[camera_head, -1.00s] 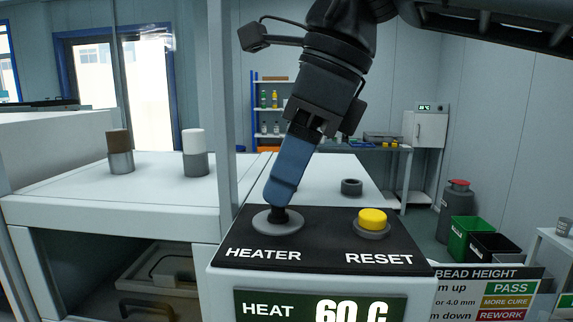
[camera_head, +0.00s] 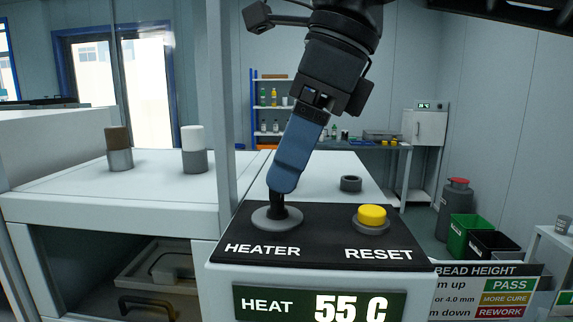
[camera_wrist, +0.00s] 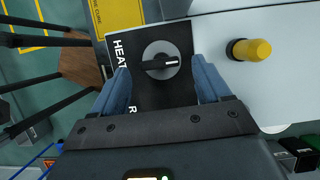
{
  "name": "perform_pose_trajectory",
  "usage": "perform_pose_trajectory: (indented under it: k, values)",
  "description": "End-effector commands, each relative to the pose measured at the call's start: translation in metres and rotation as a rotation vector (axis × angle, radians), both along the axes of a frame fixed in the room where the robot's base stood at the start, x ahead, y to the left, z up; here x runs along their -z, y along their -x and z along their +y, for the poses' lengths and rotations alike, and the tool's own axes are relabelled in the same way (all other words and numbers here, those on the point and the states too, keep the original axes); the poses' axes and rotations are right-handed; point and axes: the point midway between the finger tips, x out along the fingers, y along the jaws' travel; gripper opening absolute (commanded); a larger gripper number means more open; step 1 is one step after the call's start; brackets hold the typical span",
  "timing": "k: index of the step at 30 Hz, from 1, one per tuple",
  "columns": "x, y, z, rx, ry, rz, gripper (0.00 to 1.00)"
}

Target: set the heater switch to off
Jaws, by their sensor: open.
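The heater switch (camera_head: 277,212) is a black knob on a round grey base, behind the HEATER label on the black panel (camera_head: 322,239). In the wrist view the switch (camera_wrist: 160,66) is a black bar with a white mark pointing right, away from the lettering. No position labels are legible around it. My gripper (camera_head: 283,188) has blue fingers and hangs tilted just above the knob. In the wrist view its fingers (camera_wrist: 163,80) stand apart, one on each side of the knob, holding nothing. The display (camera_head: 320,304) reads HEAT 55 C.
A yellow RESET button (camera_head: 372,216) sits right of the switch. A grey post (camera_head: 222,110) stands close on the left. Two capped cylinders, one brown-topped (camera_head: 119,150) and one white-topped (camera_head: 194,150), stand on the white bench.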

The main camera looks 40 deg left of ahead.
Motion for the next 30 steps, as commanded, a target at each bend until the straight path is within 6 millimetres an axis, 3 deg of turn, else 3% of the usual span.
perform_pose_trajectory:
  k: [6, 12, 30]
  values:
    - [-0.033, -0.008, -0.012, 0.002, -0.001, -0.004, 0.77]
    - [-0.053, -0.012, -0.019, 0.0, 0.0, -0.002, 0.77]
    - [-0.058, -0.013, -0.02, -0.001, -0.001, -0.001, 0.77]
